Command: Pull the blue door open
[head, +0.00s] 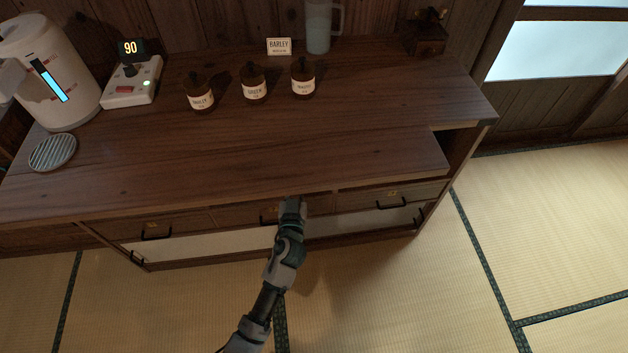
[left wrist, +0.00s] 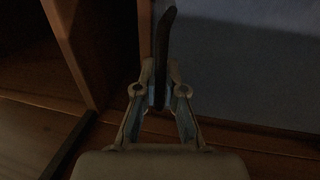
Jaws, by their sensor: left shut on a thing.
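The blue door shows as a dim blue-grey panel (left wrist: 250,65) at the right of the left wrist view. A dark upright handle (left wrist: 166,45) stands at its left edge. My left gripper (left wrist: 160,92) is shut on this handle, one finger on each side. Left of the panel edge is a dark opening with wooden walls. In the head view my left gripper (head: 292,204) is at the front of the wooden cabinet, just under the counter edge; its fingertips and the handle are hidden there. My right gripper is not in view.
The wooden counter (head: 330,155) overhangs drawers with dark handles (head: 155,233) and pale lower panels (head: 195,247). Several brown jars (head: 254,86), a kettle-like dispenser (head: 50,75) and a scale-like device (head: 132,90) stand on it. The tatami floor (head: 370,300) in front is clear.

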